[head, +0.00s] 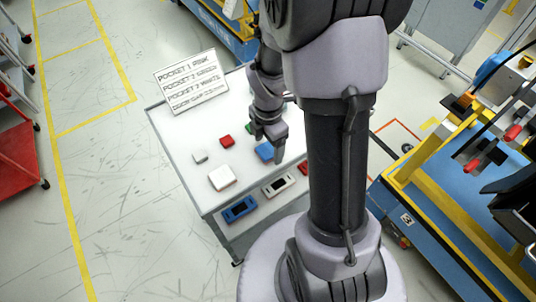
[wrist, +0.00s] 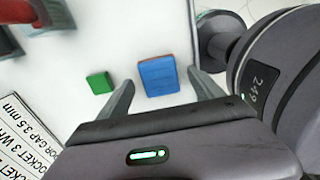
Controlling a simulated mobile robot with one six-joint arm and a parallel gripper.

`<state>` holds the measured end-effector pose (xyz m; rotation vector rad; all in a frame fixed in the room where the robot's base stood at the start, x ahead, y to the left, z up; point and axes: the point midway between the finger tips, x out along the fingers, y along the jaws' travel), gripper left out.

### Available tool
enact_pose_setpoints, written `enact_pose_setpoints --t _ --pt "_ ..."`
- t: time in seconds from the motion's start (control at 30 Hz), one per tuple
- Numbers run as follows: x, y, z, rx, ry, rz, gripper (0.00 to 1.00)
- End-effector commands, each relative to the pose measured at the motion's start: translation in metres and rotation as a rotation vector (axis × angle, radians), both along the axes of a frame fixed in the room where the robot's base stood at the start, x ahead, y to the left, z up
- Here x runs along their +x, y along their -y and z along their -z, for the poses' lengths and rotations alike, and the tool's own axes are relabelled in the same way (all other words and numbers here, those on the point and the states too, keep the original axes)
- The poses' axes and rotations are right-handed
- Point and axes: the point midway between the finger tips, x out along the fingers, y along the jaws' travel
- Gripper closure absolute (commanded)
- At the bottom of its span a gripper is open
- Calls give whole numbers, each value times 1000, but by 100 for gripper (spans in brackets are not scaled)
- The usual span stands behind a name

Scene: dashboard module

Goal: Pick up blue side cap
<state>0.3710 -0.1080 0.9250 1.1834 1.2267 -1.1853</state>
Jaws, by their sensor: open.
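The blue side cap (head: 264,152) looks like a plain blue block lying on the white table top. It also shows in the wrist view (wrist: 158,76), in the gap between my two fingertips as seen from above. My gripper (head: 273,145) points down over the table beside and above the cap in the head view. Its fingers (wrist: 160,88) are apart in the wrist view, one on each side of the cap, with nothing held. I cannot tell how much height remains between the fingertips and the cap.
A green block (wrist: 99,82) lies close left of the cap. A red block (head: 226,141), a small white block (head: 200,156) and a larger white block (head: 222,177) lie nearby. A blue housing (head: 239,208) and a white housing (head: 278,184) line the front edge. A lettered sign (head: 191,82) stands behind.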

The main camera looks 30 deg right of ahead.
Motion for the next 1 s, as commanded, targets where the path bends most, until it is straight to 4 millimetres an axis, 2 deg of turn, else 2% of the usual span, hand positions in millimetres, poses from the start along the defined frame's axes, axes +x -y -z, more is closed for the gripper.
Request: enact_pose_setpoints --t 0.03,0.23,0.5,0.57,0.83,1.0 --pt "0 0 10 0 0 0 24" --pt "0 0 7 0 2 0 26" --pt "0 0 7 0 1 0 79" --pt "0 0 7 0 1 0 89" --pt "0 0 5 -1 2 0 90" --pt "1 0 -15 -1 3 0 90"
